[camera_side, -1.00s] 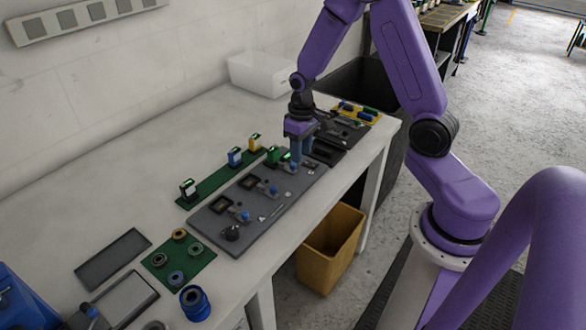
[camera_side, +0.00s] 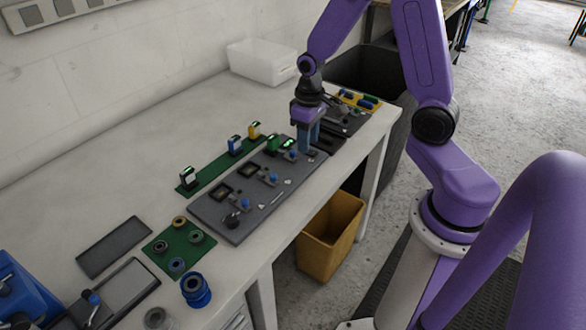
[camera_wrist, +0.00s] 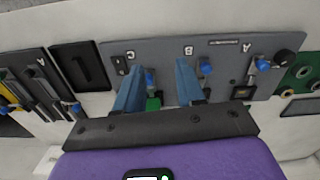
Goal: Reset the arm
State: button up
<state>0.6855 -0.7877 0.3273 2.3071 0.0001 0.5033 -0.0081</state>
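My gripper (camera_side: 307,145) hangs over the right end of the grey board (camera_side: 225,222), with its fingers pointing down. In the wrist view its two blue fingers (camera_wrist: 160,82) stand apart with nothing held between them. The board (camera_wrist: 222,62) shows there behind the fingers, with stations marked A, B and C and blue-knobbed clamps. A green part (camera_wrist: 152,103) shows near station C between the fingers. In the side view a green block with a lit top (camera_side: 287,143) stands just left of the fingers.
A green rack (camera_side: 212,174) with several small blocks lies behind the board. A white bin (camera_side: 262,65) stands at the back. A green plate with rings (camera_side: 168,252) and a blue ring stack (camera_side: 195,290) are front left. A yellow bin (camera_side: 332,235) stands below the table edge.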

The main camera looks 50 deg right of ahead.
jog(key=s+a+r+n, duration=0.5)
jog(key=s+a+r, duration=0.1)
jog(key=s+a, duration=0.25)
jog(key=s+a+r+n, duration=0.1)
jog(key=s+r+n, duration=0.1)
jog(key=s, duration=0.4)
jog(key=s+a+r+n, duration=0.1)
jog(key=s+r+n, duration=0.1)
jog(key=s+n, duration=0.2)
jog(key=s, duration=0.2)
jog(key=shift+s+a+r, duration=0.25)
jog(key=shift+s, duration=0.15)
dwell(4.2)
